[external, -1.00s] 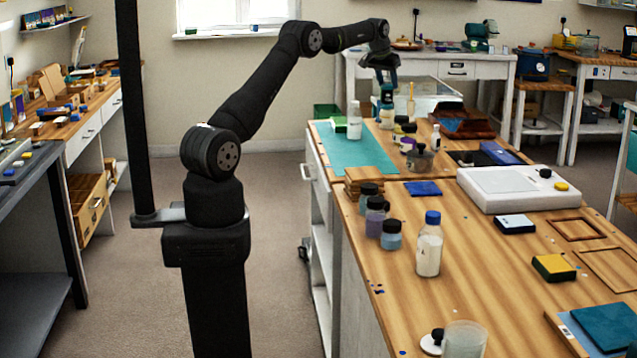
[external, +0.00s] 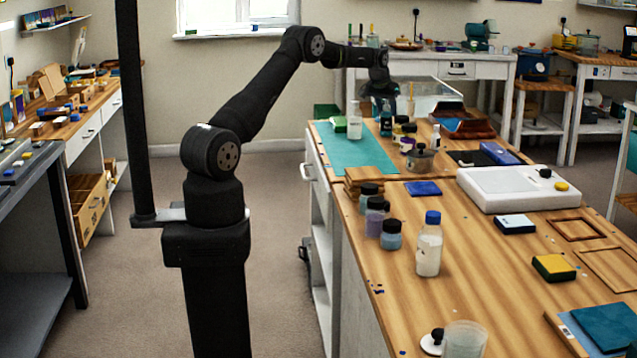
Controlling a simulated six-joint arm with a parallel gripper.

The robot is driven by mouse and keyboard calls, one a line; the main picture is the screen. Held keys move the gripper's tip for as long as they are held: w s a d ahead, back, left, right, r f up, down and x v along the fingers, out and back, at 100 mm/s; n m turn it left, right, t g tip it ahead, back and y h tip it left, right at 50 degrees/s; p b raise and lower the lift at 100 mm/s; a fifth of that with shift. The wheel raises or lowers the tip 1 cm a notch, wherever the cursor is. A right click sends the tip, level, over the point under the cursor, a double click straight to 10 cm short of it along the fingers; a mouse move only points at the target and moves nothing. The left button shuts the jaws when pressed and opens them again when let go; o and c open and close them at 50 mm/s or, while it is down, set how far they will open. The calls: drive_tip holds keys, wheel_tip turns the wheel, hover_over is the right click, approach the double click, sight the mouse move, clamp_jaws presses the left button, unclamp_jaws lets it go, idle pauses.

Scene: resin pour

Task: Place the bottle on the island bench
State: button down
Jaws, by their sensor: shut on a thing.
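My gripper (external: 382,100) is at the far end of the island bench (external: 480,290), pointing down. It is shut on a small dark teal bottle (external: 386,122). The bottle is upright, with a pale patch on its front. Its top is hidden by the gripper. Its base is at or very close to the bench top, near the right edge of the teal mat (external: 365,155); I cannot tell whether it touches.
Several jars and a metal pot (external: 419,158) stand close in front and to the right. A white-capped bottle (external: 436,138) is further right. The mat's near part is clear.

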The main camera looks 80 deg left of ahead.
drive_tip(key=shift+f, duration=0.1)
drive_tip(key=c, duration=0.8)
unclamp_jaws()
drive_tip(key=v, duration=1.2)
